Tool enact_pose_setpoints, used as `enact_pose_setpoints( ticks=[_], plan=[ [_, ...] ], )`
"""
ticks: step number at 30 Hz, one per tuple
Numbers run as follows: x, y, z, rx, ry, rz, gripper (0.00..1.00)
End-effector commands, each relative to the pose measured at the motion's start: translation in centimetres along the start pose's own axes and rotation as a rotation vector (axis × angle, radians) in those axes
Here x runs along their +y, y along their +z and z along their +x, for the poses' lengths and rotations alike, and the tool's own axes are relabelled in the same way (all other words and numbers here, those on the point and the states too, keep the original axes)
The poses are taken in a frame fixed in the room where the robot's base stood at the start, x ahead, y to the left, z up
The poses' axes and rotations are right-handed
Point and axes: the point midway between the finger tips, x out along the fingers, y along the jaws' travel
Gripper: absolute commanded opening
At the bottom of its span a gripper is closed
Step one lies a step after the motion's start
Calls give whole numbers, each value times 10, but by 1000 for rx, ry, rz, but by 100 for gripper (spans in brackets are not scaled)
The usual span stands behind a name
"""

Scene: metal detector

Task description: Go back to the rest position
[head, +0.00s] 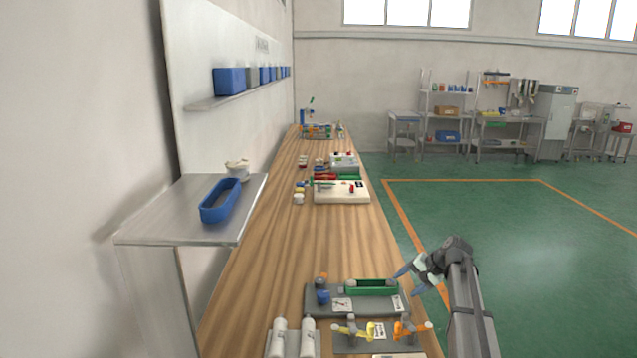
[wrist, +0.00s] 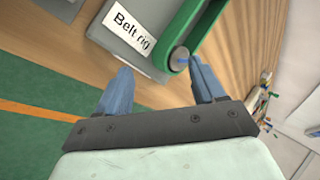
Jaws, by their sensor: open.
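My gripper (head: 408,281) is at the right edge of the wooden bench (head: 315,248), beside the right end of a grey board with a green belt rig (head: 371,286). In the wrist view my gripper (wrist: 157,88) shows two blue fingers spread apart with nothing between them. I cannot tell the exact gap between the fingers and the rig.
White cylinders (head: 279,338) and small yellow and orange valves (head: 354,328) stand at the near end of the bench. A blue tray (head: 220,200) sits on a metal shelf to the left. The bench middle is clear. Open green floor (head: 500,230) lies to the right.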

Motion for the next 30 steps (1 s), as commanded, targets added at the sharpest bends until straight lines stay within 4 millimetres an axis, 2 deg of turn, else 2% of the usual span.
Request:
enact_pose_setpoints(
  ticks=[1, 6, 12, 20, 24, 30],
  plan=[
    [21, -6, -6, 20, -32, 44, 69],
    [87, -26, -19, 82, -136, 162, 69],
    [181, -28, -8, 118, -180, 210, 69],
    [285, 2, 29, 110, -157, 166, 69],
    [337, 24, 48, 103, -145, 141, 69],
    [403, 63, 75, 90, -136, 104, 69]
  ],
)
